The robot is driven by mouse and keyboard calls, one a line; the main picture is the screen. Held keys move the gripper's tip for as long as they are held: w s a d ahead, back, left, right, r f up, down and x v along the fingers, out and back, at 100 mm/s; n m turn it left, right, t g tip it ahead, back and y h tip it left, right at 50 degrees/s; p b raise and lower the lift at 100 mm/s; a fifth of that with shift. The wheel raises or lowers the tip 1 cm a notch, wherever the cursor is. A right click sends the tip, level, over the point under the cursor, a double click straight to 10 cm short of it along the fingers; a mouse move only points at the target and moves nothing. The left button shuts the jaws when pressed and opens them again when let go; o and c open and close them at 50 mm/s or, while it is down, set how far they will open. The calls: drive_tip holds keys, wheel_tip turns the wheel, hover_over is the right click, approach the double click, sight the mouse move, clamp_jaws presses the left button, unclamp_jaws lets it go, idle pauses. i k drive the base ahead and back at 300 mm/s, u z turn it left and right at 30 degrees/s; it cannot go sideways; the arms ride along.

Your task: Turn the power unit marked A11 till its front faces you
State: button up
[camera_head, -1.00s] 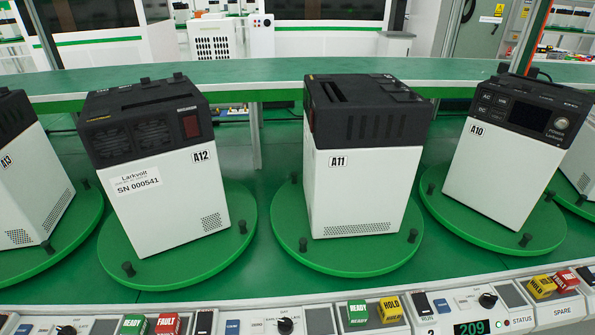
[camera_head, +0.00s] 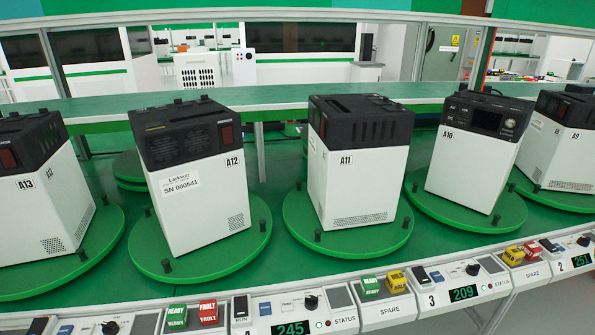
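The power unit A11 (camera_head: 362,180) is a white box with a black top, standing upright on a round green turntable (camera_head: 300,222) in the middle of the view. A plain side with the A11 label, a vented black band and a grille low down is turned mostly toward me. A narrow strip of another side shows at its left. No display or knob is visible on the sides I can see. Small black pegs stand on the turntable's rim. My gripper is not in view.
Unit A12 (camera_head: 205,205) stands to the left, with A13 (camera_head: 50,215) beyond it. A10 (camera_head: 465,170), with a display and knob, and A9 (camera_head: 560,150) stand to the right. A control rail (camera_head: 400,305) with buttons, dials and number displays runs along the front edge.

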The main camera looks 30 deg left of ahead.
sight(300, 217)
drive_tip(key=u, duration=1.35)
drive_tip(key=i, duration=1.05)
drive_tip(key=z, duration=1.4)
drive_tip(key=k, duration=1.25)
drive_tip(key=u, duration=0.4)
